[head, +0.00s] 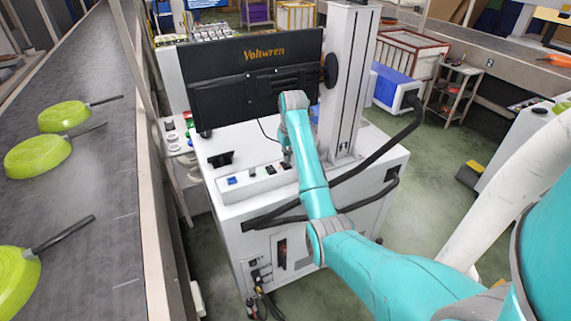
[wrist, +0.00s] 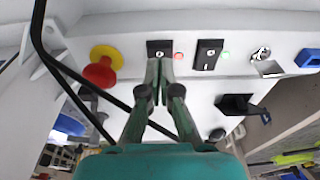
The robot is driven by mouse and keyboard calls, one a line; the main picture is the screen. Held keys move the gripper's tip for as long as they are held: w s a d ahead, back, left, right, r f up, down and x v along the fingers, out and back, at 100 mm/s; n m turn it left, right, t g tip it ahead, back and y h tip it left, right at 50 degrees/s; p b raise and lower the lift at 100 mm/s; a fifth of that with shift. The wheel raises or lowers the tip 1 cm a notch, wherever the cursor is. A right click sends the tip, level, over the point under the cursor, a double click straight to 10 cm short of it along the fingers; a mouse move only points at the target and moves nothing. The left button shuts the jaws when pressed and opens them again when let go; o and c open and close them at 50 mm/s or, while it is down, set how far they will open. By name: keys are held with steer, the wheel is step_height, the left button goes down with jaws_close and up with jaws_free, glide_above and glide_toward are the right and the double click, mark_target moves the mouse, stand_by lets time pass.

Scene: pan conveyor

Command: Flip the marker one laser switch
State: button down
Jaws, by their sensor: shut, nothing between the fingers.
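A white control panel on the marker cabinet (head: 330,207) carries the switches. In the wrist view one black rocker switch (wrist: 160,44) sits just beyond my fingertips, with a red lamp beside it. A second black rocker switch (wrist: 207,54) with a green lamp is to its right. No label is readable, so I cannot tell which one is the marker one laser switch. My gripper (wrist: 160,64) is shut and empty, its tips close to the first switch; contact cannot be told. In the head view my gripper (head: 287,157) is at the panel's right end.
A red emergency button (wrist: 102,66) on a yellow base is left of my fingers, near a black cable. A key switch (wrist: 261,54) and a blue part (wrist: 308,58) are to the right. A monitor (head: 245,80) stands behind; a conveyor (head: 95,160) with green pans runs left.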

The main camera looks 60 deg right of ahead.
steer(key=shift+f, duration=1.05)
stand_by(0.7)
stand_by(0.4)
